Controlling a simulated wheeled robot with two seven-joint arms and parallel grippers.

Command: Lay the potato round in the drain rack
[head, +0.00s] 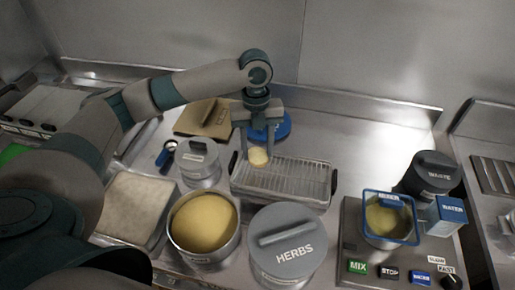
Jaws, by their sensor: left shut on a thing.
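The potato round (259,157) is a small pale yellow disc. My left gripper (258,154) points down and is shut on it, above the back left part of the drain rack. The drain rack (300,182) is a metal wire tray with dark end handles, in the middle of the counter. It looks empty apart from the round over it. I cannot tell whether the round touches the wires. My right gripper is not in view.
A pot of yellow contents (203,222) and a grey HERBS tin (290,245) stand in front of the rack. A grey lidded tin (198,160) is left of it, a blue round thing (284,127) behind. A mixer unit (352,240) and WASTE bin (432,175) stand right.

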